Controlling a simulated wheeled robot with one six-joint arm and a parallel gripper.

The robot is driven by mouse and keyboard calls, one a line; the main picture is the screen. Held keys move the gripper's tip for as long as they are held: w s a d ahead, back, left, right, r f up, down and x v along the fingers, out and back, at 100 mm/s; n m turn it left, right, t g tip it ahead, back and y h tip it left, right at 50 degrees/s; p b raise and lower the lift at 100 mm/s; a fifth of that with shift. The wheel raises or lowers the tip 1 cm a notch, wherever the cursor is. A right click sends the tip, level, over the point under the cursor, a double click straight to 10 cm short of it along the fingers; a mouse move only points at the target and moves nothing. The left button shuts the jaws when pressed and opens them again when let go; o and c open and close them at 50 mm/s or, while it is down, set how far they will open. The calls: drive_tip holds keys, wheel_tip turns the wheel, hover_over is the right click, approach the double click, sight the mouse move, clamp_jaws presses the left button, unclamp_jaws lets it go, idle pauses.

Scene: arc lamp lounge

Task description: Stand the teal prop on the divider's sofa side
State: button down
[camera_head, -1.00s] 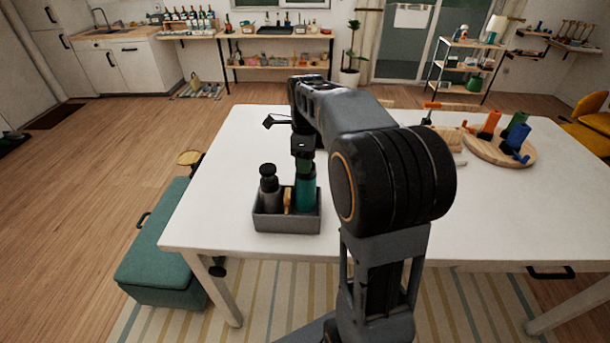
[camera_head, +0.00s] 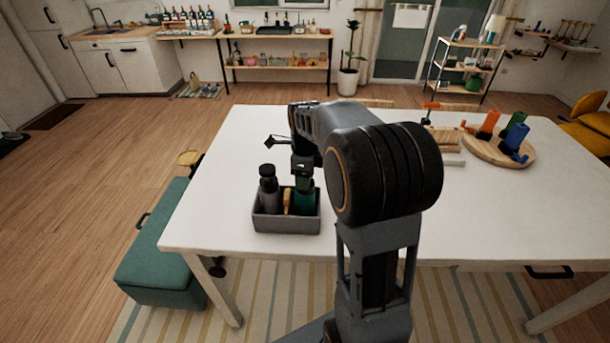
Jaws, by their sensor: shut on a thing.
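The teal prop (camera_head: 304,203) is upright in the right compartment of a small grey caddy (camera_head: 286,224) on the white table. Its lower end is hidden behind the caddy's front wall, so I cannot tell whether it touches the floor. My gripper (camera_head: 303,184) points down and is shut on the prop's upper part. A dark grey bottle-like thing (camera_head: 268,192) stands in the left compartment. No sofa is clearly in view.
The white table (camera_head: 225,180) is bare around the caddy. A round wooden board (camera_head: 480,156) with orange, green and blue things lies at the table's right. A teal bench (camera_head: 165,245) stands left of the table. Yellow seating (camera_head: 590,128) shows at the right edge.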

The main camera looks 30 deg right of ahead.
drive_tip(key=shift+f, duration=0.15)
drive_tip(key=shift+c, duration=2.3)
unclamp_jaws()
